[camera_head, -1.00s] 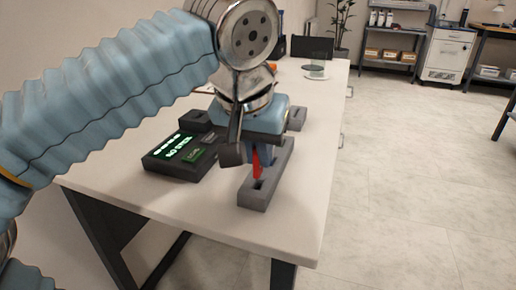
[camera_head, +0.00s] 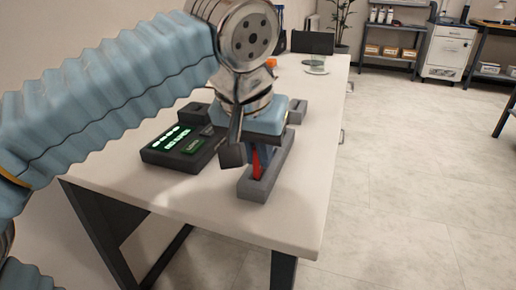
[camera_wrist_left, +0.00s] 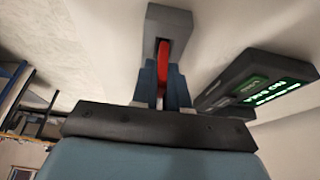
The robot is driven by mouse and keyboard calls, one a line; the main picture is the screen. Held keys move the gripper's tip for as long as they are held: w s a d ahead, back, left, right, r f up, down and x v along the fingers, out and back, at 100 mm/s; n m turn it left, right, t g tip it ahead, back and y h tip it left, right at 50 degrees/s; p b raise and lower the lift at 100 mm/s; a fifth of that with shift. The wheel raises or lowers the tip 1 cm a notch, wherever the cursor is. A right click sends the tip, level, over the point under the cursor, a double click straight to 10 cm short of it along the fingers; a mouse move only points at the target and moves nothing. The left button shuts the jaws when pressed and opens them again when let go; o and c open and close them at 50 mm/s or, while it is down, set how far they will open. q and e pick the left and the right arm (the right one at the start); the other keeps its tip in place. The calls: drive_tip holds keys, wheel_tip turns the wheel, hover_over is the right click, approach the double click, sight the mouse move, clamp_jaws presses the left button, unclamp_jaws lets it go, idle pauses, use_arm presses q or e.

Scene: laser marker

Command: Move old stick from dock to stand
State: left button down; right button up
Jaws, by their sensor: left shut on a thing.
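My left gripper (camera_head: 260,156) is shut on a red stick (camera_head: 257,167) and holds it roughly upright over the grey stand (camera_head: 258,190). The stick's lower end is at the stand's near slot and looks to be in it, but its depth is hard to tell. In the left wrist view, the red stick (camera_wrist_left: 163,58) sits between the blue fingers (camera_wrist_left: 163,78), with the grey stand (camera_wrist_left: 170,18) beyond. The dark dock (camera_head: 182,147) with green lit text lies left of the stand, and I see no stick in it. My right gripper is not in view.
The white table (camera_head: 210,208) has bare space in front of the dock and the stand. A dark screen (camera_head: 312,43) and a small clear dish (camera_head: 316,68) are at the back. A small grey block (camera_head: 297,110) shows behind the gripper.

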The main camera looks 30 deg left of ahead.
use_arm(q)
drive_tip(key=shift+f+b, duration=0.35)
drive_tip(key=shift+f, duration=0.15)
drive_tip(key=shift+r+p, duration=0.25)
drive_tip(key=shift+p, duration=0.1)
drive_tip(key=shift+f, duration=0.25)
idle(0.3)
drive_tip(key=c, duration=1.1)
unclamp_jaws()
drive_tip(key=shift+o, duration=0.2)
drive_tip(key=w+r+p+v, duration=0.1)
drive_tip(key=w+p+v, duration=0.1)
drive_tip(key=p+v, duration=0.9)
drive_tip(key=v, duration=0.8)
